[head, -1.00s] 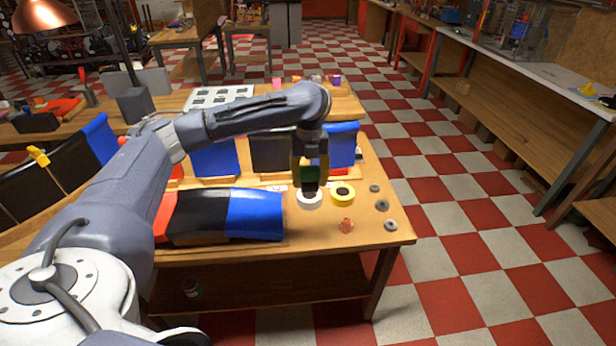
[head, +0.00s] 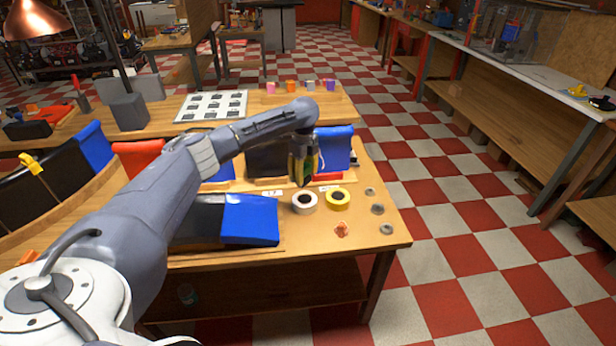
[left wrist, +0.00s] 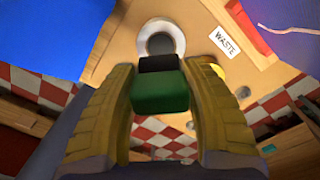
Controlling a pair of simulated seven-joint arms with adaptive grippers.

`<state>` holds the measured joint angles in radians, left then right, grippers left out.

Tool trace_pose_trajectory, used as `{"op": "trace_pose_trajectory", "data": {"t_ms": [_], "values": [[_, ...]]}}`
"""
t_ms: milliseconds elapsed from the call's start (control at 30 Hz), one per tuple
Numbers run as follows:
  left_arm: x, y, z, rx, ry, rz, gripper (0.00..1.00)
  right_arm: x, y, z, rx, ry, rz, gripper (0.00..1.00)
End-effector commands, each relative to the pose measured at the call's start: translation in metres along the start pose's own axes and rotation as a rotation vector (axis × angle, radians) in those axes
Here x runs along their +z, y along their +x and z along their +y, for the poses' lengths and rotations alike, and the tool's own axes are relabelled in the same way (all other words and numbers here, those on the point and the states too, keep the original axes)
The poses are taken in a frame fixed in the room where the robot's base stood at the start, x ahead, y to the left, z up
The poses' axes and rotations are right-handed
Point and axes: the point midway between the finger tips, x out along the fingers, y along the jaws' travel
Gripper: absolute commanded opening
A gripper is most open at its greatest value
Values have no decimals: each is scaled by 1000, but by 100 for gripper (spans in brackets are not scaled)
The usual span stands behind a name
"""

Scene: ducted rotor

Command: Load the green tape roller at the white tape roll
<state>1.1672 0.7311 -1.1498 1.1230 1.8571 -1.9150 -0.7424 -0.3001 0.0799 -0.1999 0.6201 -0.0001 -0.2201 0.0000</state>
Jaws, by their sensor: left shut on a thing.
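My left gripper (head: 303,180) is above the back part of the near table in the head view. It is shut on the green tape roller (left wrist: 160,92), which shows between the yellow finger pads in the left wrist view, with a dark part at its far end. The white tape roll (head: 304,201) lies flat on the table, just in front of and below the gripper in the head view. It also shows beyond the roller in the left wrist view (left wrist: 161,32), with its lower part hidden. My right gripper is in neither view.
A yellow tape roll (head: 338,199) lies right of the white one. Several grey discs (head: 378,209) and an orange piece (head: 341,229) lie near the table's right end. A black and blue curved panel (head: 250,220) lies to the left. A WASTE label (left wrist: 226,43) is beside the white roll.

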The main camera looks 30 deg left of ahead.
Motion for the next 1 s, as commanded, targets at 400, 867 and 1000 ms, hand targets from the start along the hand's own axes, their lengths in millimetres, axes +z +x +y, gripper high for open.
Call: {"op": "trace_pose_trajectory", "data": {"t_ms": [400, 867, 1000], "values": [[-3, 29, -1, -3, -12, 5, 16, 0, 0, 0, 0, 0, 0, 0], [-2, 56, -1, -4, -11, 5, 16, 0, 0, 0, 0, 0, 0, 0], [-2, 58, -1, -4, -11, 4, 16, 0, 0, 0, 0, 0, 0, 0]]}}
